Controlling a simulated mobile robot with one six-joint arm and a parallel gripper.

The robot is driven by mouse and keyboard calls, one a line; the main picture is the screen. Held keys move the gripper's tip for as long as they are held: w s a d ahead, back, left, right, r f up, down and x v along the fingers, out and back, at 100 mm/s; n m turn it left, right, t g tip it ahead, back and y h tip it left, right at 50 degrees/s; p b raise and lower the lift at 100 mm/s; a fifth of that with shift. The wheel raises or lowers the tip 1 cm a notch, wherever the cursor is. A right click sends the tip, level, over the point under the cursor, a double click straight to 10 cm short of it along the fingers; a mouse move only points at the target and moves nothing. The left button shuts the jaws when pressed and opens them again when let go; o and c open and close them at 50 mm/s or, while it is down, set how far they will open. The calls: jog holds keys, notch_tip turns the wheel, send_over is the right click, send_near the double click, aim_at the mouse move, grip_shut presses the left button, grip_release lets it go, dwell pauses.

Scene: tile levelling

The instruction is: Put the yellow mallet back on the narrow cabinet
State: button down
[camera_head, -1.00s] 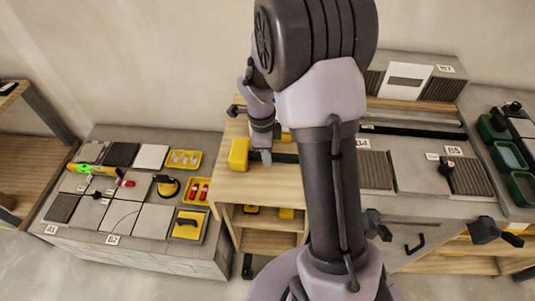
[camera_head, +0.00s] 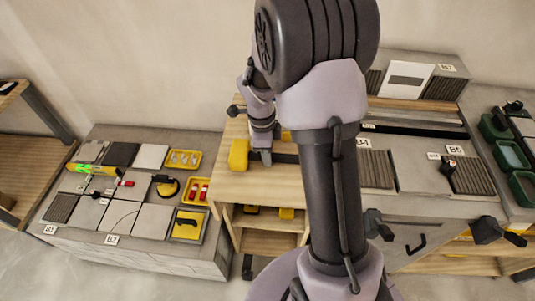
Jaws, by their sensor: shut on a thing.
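The yellow mallet (camera_head: 239,154) is at the top of the narrow wooden cabinet (camera_head: 240,187), near its left edge. Its yellow head points left and its dark handle (camera_head: 284,158) runs right, partly behind my arm. My gripper (camera_head: 266,157) reaches down from above and is shut on the mallet's handle just right of the head. The mallet looks level and at or very close to the cabinet top; I cannot tell whether it touches.
A grey tiled bench (camera_head: 140,256) with tiles, yellow trays (camera_head: 197,190) and a green-lit level (camera_head: 92,169) stands left. A grey worktop (camera_head: 415,208) with ribbed tiles stands right. Green bins (camera_head: 512,155) are at far right. The cabinet's front top is clear.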

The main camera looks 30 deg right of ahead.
jog(key=c, duration=1.2)
grip_release()
jog(key=shift+r, duration=0.1)
notch_tip(320, 180, up, 17)
jog(key=a+p, duration=0.1)
jog(key=p, duration=0.6)
jog(key=s+a+r+n+t+y+b, duration=0.1)
jog(key=s+a+r+n+t, duration=0.2)
jog(key=s+a+n, duration=0.4)
jog(key=s+a+r+n+t+y+b, duration=0.1)
jog(key=s+a+r+n+t, duration=0.2)
jog(key=s+a+r+n, duration=0.3)
jog(key=s+n, duration=0.5)
jog(key=n, duration=0.2)
jog(key=shift+a+y+b, duration=0.3)
jog(key=shift+a+y, duration=0.1)
